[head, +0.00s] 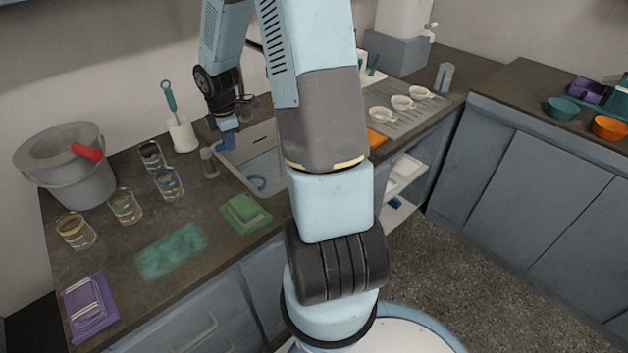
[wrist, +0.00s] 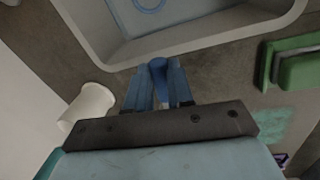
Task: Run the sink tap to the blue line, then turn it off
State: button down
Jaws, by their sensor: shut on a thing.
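The sink (head: 262,165) is a pale basin set in the dark counter, partly hidden by my arm. A blue curved line (head: 258,183) shows inside it, and also at the top edge of the wrist view (wrist: 150,4). My gripper (head: 227,143) is at the sink's back left corner, pointing down. In the wrist view my gripper (wrist: 156,88) has its blue fingers on both sides of a blue tap handle (wrist: 158,72), beside the basin rim. A short grey post (head: 208,163) stands just left of it.
Several glasses (head: 124,207) and a grey bucket (head: 80,182) stand left. A green sponge (head: 245,213) lies before the sink. White cups (head: 382,115) sit on the drainer at right. A teal patch (head: 172,250) marks the front counter.

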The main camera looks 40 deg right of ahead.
jog(key=shift+s+a+m+h, duration=0.1)
jog(key=shift+s+a+m, duration=0.15)
jog(key=shift+s+m, duration=0.45)
jog(key=shift+s+a+m+h, duration=0.1)
jog(key=shift+s+a+m, duration=0.2)
jog(key=shift+m, duration=0.75)
jog(key=shift+s+a+m+h, duration=0.1)
jog(key=shift+s+a+m, duration=0.25)
jog(key=shift+m, duration=0.5)
jog(key=shift+s+a+m+g, duration=0.15)
jog(key=shift+s+a+m, duration=0.2)
jog(key=shift+m, duration=0.4)
jog(key=shift+s+a+m+g, duration=0.2)
jog(key=shift+s+m, duration=0.1)
jog(key=shift+m, duration=0.45)
jog(key=shift+s+a+m+g+h, duration=0.2)
jog(key=shift+a+m, duration=0.25)
jog(key=shift+m, duration=0.4)
jog(key=shift+s+a+m+g+h, duration=0.1)
jog(key=shift+s+a+m, duration=0.3)
jog(key=shift+m, duration=0.45)
jog(key=shift+s+a+m+g, duration=0.15)
jog(key=shift+a+m, duration=0.6)
jog(key=shift+m, duration=0.45)
jog(key=shift+w+a+m+g, duration=0.1)
jog(key=shift+a+m, duration=0.65)
jog(key=shift+m, duration=0.45)
jog(key=c, duration=0.9)
grip_release()
